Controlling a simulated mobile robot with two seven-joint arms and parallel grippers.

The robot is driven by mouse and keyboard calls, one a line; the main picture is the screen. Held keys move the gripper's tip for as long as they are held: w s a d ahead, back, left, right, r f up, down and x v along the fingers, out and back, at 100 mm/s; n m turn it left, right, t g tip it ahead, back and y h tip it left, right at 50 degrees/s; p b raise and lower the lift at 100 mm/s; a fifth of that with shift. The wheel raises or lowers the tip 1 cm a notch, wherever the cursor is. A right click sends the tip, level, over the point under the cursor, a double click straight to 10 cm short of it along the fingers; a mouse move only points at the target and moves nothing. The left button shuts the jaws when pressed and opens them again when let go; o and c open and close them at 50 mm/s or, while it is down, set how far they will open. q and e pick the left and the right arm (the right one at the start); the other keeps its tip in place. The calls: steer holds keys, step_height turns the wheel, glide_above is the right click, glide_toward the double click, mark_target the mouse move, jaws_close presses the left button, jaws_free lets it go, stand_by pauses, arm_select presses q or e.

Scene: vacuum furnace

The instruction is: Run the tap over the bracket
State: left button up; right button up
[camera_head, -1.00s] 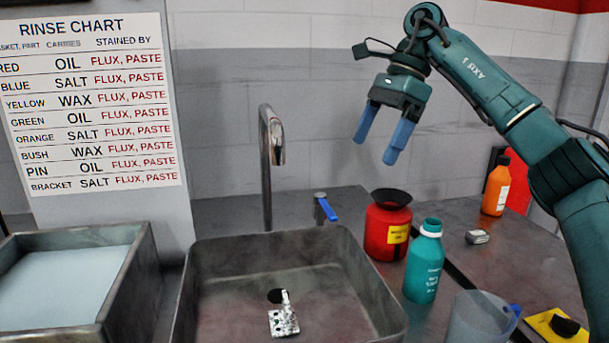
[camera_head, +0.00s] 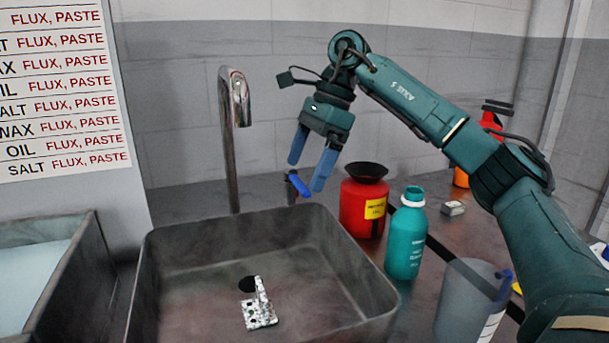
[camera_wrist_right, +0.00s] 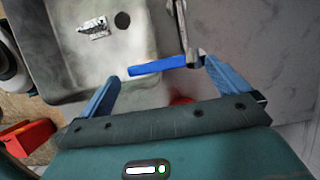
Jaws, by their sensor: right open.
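The bracket (camera_head: 259,309), a small speckled metal piece with an upright arm, lies in the sink (camera_head: 362,262) just in front of the drain hole. It also shows in the right wrist view (camera_wrist_right: 95,27). The curved metal spout (camera_head: 233,140) rises behind the sink. The tap's blue lever (camera_head: 299,186) is at the sink's back right; in the right wrist view the lever (camera_wrist_right: 157,65) lies between my fingertips. My right gripper (camera_head: 307,174) is open with its blue fingers pointing down around the lever, not closed on it. No water shows at the spout. My left gripper is not in view.
A red container with a black funnel top (camera_head: 364,207) and a teal bottle (camera_head: 406,240) stand right of the sink, with a clear jug (camera_head: 465,300) nearer. A bin of pale liquid (camera_head: 65,290) is at left. A rinse chart (camera_head: 60,95) stands behind it.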

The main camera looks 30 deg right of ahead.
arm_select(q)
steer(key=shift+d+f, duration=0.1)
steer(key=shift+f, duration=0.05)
arm_select(e)
steer(key=shift+a+f, duration=0.25)
steer(key=shift+f, duration=0.4)
steer(key=shift+c, duration=0.4)
steer(key=c, duration=1.1)
steer(key=shift+r+n+p, duration=0.3)
steer(key=shift+n+p, duration=0.1)
steer(key=shift+p, duration=0.45)
steer(key=shift+w+d+n+g+p, duration=0.1)
steer(key=shift+d+n+g+p, duration=0.3)
steer(key=shift+n+p, duration=0.5)
steer(key=shift+d+f+p, duration=0.1)
steer(key=shift+d+p, duration=0.05)
steer(key=shift+p, duration=0.2)
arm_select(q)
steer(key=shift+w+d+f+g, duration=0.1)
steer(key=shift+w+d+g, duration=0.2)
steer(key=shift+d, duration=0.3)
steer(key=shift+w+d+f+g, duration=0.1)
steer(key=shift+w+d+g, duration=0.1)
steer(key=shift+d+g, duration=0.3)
arm_select(e)
steer(key=shift+f, duration=0.15)
